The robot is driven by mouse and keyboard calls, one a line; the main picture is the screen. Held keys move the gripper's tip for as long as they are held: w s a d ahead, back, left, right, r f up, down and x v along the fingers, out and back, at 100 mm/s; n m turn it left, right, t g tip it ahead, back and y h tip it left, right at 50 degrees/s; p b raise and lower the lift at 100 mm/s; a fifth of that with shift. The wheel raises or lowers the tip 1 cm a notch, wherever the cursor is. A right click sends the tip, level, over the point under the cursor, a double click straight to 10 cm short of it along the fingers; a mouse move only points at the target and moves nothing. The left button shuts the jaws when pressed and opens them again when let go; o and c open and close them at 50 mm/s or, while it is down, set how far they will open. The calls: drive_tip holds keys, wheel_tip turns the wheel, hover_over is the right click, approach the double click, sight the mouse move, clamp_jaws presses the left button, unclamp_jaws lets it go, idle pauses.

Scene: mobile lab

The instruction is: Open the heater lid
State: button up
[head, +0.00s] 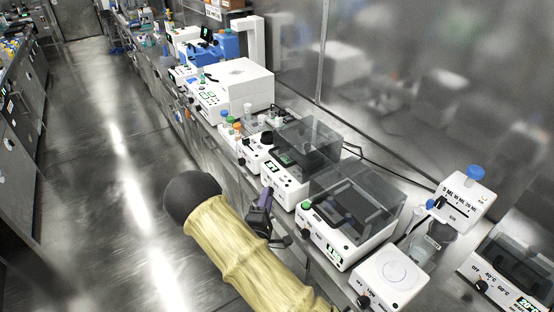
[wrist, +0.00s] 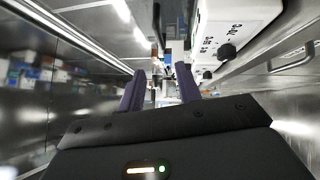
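Several white bench devices have smoky see-through lids, all looking closed. The one at the lower right, with temperature markings and a green display, looks like the heater (head: 488,270); the frame edge cuts it off. Its lid (head: 522,250) is down. My gripper (head: 266,200) is in front of the bench edge, beside a smaller lidded device (head: 287,188), well left of the marked heater. In the wrist view my gripper (wrist: 160,88) has its two purple fingers apart with nothing between them. A white panel with a black knob (wrist: 228,52) shows there at upper right; I cannot tell which device it is.
A larger lidded device (head: 347,215), a round-topped white plate device (head: 392,278) and a blue-capped dispenser (head: 466,200) stand along the bench. A white box instrument (head: 240,85) is farther back. The floor aisle (head: 105,180) at left is clear.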

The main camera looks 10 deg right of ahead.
sight(277, 157)
drive_tip(key=p+x, duration=0.4)
drive_tip(key=x, duration=1.3)
drive_tip(key=shift+w+d, duration=0.1)
drive_tip(key=shift+w, duration=0.15)
clamp_jaws()
